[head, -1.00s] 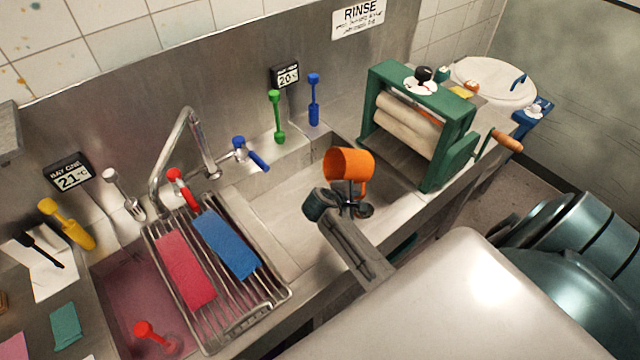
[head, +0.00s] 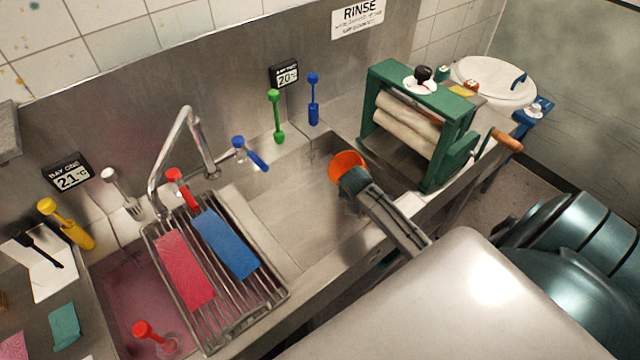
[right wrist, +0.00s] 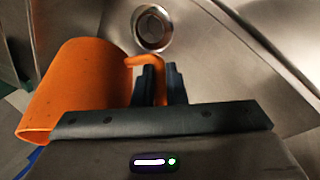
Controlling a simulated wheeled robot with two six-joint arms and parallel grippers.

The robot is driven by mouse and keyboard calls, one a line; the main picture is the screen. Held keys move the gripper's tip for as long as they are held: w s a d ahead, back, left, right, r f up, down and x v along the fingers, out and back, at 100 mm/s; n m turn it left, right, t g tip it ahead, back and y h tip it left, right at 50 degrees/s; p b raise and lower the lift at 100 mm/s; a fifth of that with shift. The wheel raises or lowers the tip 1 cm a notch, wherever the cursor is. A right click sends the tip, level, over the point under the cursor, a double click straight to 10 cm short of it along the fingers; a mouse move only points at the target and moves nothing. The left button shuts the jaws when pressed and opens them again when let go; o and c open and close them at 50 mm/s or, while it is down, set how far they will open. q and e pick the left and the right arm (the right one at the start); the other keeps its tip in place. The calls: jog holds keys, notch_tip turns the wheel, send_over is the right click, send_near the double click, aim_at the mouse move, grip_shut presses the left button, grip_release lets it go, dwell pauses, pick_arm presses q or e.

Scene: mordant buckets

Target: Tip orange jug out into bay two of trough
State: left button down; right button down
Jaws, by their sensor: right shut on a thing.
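The orange jug (head: 345,163) is held over the right-hand basin, bay two of the trough (head: 300,210). Its mouth faces largely up toward the head camera; whether anything is inside cannot be told. My right gripper (head: 352,185) covers its lower near side. In the right wrist view the jug (right wrist: 75,85) lies left of my right gripper (right wrist: 158,85), whose fingers are shut on the jug's handle. A round drain (right wrist: 152,28) shows on the metal floor beyond. My left gripper is not in view.
Pink liquid fills bay one (head: 125,290). A rack (head: 215,310) carrying red and blue slabs spans the trough left of bay two. A green-framed roller wringer (head: 440,180) stands close right of the jug. A tap (head: 185,130) stands behind the rack.

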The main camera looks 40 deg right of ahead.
jog(key=shift+d+r, duration=0.25)
jog(key=shift+r, duration=0.05)
jog(key=r, duration=0.1)
jog(key=r+y, duration=0.1)
jog(key=r, duration=0.1)
jog(key=d+r+y, duration=0.1)
jog(key=r, duration=0.1)
jog(key=shift+s+r, duration=0.1)
jog(key=shift+r, duration=0.1)
jog(key=shift+s+d+r+t+y, duration=0.1)
jog(key=shift+d+r+t+y, duration=0.25)
jog(key=shift+r+y, duration=0.5)
jog(key=shift+d+r+t+y, duration=0.15)
jog(key=shift+d+r+y, duration=0.25)
jog(key=shift+r+y, duration=0.4)
jog(key=shift+f+y, duration=0.1)
jog(key=shift+y, duration=0.15)
